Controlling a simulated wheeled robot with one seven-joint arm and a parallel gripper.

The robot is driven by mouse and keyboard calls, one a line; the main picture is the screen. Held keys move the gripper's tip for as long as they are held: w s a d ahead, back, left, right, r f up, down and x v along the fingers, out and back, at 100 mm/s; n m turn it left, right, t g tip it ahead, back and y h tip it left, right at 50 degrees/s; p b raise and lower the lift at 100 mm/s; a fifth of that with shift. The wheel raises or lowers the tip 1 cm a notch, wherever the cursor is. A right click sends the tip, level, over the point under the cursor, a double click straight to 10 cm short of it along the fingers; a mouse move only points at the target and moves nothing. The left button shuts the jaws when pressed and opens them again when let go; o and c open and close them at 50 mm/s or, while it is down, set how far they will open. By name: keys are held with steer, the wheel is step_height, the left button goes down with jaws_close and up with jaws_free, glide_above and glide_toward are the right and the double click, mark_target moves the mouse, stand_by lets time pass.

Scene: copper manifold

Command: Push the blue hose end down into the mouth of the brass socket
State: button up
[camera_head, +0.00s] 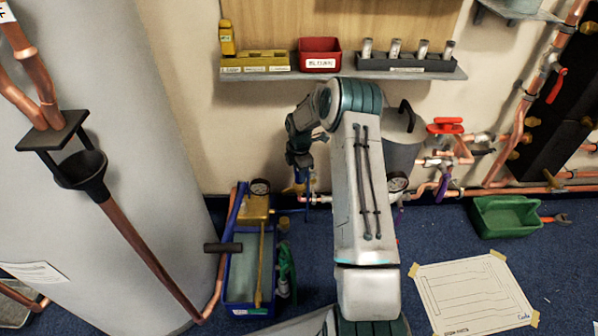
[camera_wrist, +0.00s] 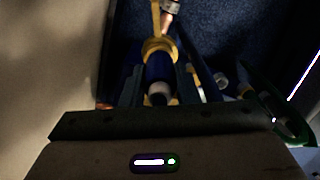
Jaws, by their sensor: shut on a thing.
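My gripper (camera_wrist: 160,76) is shut on the blue hose (camera_wrist: 157,69), which sits between its two dark fingers in the wrist view. A pale round end of the held piece faces the camera. The yellow brass socket (camera_wrist: 160,47) shows as a ring just beyond the fingertips, in line with the hose. I cannot tell whether the hose end is inside its mouth or only against it. In the head view my gripper (camera_head: 301,163) is small and dark, low by the wall pipework, with a bit of blue hose (camera_head: 304,177) below it.
A blue tub with a brass-coloured pump and gauge (camera_head: 258,188) stands left of my gripper. A green crate (camera_head: 505,216) and a paper sheet (camera_head: 474,292) lie on the floor at right. A shelf (camera_head: 345,76) is above.

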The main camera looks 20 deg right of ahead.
steer(key=shift+f, duration=0.35)
steer(key=o, duration=1.1)
step_height(320, 180, up, 8)
steer(key=p, duration=0.2)
steer(key=shift+f+p, duration=0.2)
steer(key=shift+p, duration=0.15)
